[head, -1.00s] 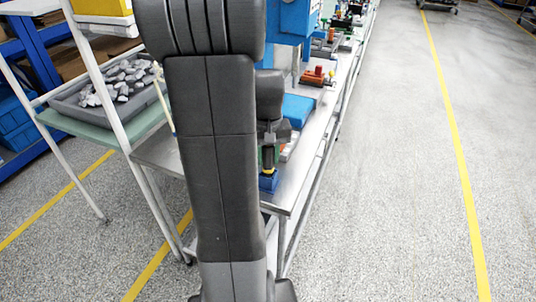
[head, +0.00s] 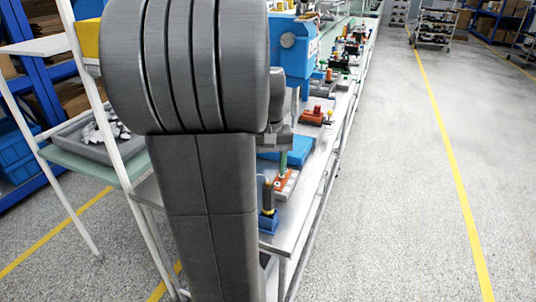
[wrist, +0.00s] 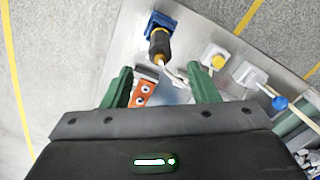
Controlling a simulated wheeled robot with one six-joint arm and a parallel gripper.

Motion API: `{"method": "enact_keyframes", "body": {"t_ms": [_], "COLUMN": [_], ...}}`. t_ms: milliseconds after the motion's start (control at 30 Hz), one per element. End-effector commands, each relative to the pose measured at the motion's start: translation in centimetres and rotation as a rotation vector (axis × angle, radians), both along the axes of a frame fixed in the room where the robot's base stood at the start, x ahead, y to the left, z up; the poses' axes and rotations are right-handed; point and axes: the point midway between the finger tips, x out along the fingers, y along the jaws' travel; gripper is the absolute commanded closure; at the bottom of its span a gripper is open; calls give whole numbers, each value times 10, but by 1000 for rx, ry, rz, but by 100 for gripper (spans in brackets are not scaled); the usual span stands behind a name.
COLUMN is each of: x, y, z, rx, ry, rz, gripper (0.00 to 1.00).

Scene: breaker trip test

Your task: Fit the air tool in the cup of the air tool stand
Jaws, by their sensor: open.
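The air tool (head: 268,195), dark with a yellowish end, stands upright at the air tool stand (head: 268,222), a blue block near the bench's front end. The wrist view shows the tool (wrist: 159,45) over the blue stand (wrist: 157,22), with its lower end apparently in the cup; how deep it sits is hidden. A pale hose or cord trails from its near end. My gripper (wrist: 160,77) is open, its green fingers apart and nothing held between them. The tool lies beyond the fingertips, apart from them. In the head view my gripper (head: 283,160) is partly hidden by my arm.
An orange block (wrist: 143,93) lies below the fingers in the wrist view. White fixtures with a yellow knob (wrist: 216,60) and a blue knob (wrist: 280,103) stand to the right. A blue machine (head: 293,45) rises farther along the bench. The aisle floor (head: 390,200) is clear.

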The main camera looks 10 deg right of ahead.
Motion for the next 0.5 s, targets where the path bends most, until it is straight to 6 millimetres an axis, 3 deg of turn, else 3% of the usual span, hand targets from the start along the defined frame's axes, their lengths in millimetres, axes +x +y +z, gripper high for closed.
{"method": "enact_keyframes", "body": {"t_ms": [200,500], "x": [0,0], "y": [0,0], "z": [31,38], "rx": [0,0], "ry": [-2,1], "rz": [0,0], "gripper": [46,46]}}
